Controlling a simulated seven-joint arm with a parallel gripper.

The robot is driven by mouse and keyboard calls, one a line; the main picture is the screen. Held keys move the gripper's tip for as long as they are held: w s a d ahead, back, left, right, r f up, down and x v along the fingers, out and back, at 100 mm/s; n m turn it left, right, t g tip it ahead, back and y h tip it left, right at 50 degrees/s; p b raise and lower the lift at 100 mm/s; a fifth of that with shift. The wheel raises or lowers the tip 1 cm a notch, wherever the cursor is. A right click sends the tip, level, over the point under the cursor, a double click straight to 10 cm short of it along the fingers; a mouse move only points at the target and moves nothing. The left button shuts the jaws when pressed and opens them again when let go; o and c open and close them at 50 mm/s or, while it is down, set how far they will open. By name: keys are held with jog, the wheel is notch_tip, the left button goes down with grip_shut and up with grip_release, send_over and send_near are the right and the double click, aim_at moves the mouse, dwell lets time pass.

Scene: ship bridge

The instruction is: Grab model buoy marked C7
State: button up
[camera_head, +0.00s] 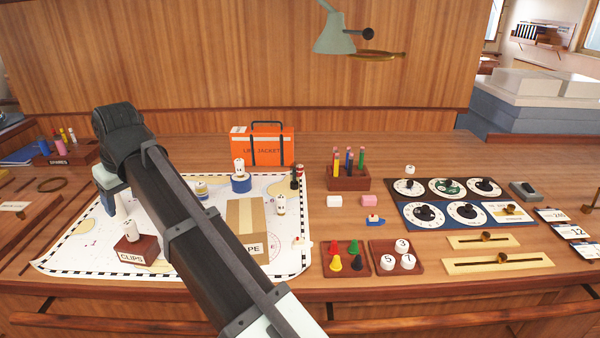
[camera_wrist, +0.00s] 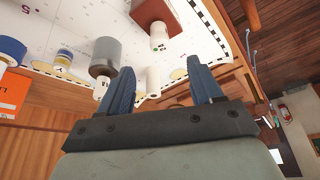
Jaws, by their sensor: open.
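Several small model buoys stand on the chart; I cannot read a C7 mark on any. In the head view a white one (camera_head: 239,168) stands on a blue roll, another (camera_head: 280,206) by the cardboard box, another (camera_head: 132,232) on the CLIPS box. My gripper (camera_wrist: 163,90) is open and empty in the wrist view. A white cylindrical piece (camera_wrist: 153,82) shows between its fingers, beyond the tips, with a grey cylinder (camera_wrist: 106,56) beside it. In the head view my gripper (camera_head: 109,202) is over the chart's left side.
The chart (camera_head: 75,250) also carries a cardboard box (camera_head: 238,215) and the brown CLIPS box (camera_head: 142,248). An orange life jacket case (camera_head: 262,146) stands behind. Game-piece trays (camera_head: 346,270) and dial panels (camera_head: 425,188) lie to the right. My arm hides part of the chart.

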jog(key=n+g+h, duration=0.2)
jog(key=n+g, duration=0.1)
jog(key=n, duration=0.6)
send_near(300, 166)
jog(key=f, duration=0.4)
jog(key=shift+s+a, duration=0.25)
jog(key=shift+a, duration=0.15)
jog(key=shift+w+a+f, duration=0.1)
jog(key=shift+a+f, duration=0.05)
jog(key=shift+f, duration=0.9)
jog(key=shift+a+f, duration=0.15)
jog(key=shift+f, duration=0.9)
jog(key=shift+w+a+f, duration=0.1)
jog(key=shift+a+f, duration=0.05)
jog(key=shift+f, duration=0.95)
jog(key=c, duration=1.1)
